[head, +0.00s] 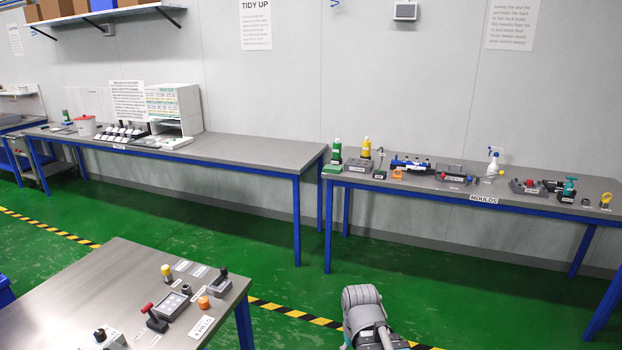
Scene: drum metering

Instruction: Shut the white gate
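I cannot make out a white gate in the head view. At the bottom centre a grey rounded part of my own arm shows, cut off by the lower edge. My gripper is not in view, so I cannot see where it is or whether it holds anything.
A near bench (95,285) at the lower left bears a red-handled lever (152,318) and an orange knob (204,302). A long back bench (250,150) bears a white cabinet (187,112). The right-hand bench (400,183) holds bottles and moulds. Green floor (285,275) lies clear between.

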